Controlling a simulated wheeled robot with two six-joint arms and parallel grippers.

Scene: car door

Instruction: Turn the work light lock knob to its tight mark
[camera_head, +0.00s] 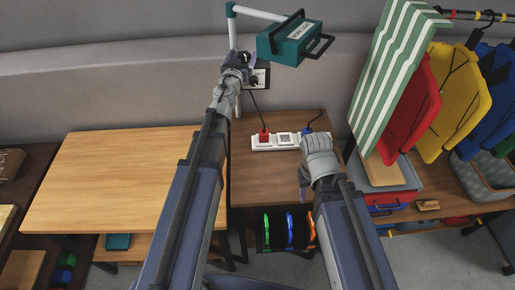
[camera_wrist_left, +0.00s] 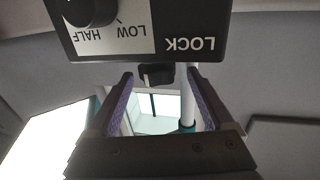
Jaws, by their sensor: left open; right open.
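The teal work light (camera_head: 290,42) hangs from a white pole (camera_head: 232,35). A black control box (camera_head: 262,77) sits on the pole. In the left wrist view, the box's panel (camera_wrist_left: 140,50) shows LOCK, LOW and HALF upside down. A small black knob (camera_wrist_left: 156,76) juts out beside the LOCK label, and a larger dark knob (camera_wrist_left: 90,8) is partly cut off at the top. My left gripper (camera_wrist_left: 160,85) is open, with one finger on each side of the small knob and visible gaps. It also shows at the box in the head view (camera_head: 245,65). My right gripper (camera_head: 304,183) is open and empty.
A white power strip (camera_head: 270,142) with plugs and cords lies on the dark table (camera_head: 262,190). A bare light wooden table (camera_head: 110,180) stands at the left. A striped cloth (camera_head: 395,65) and coloured garments hang at the right.

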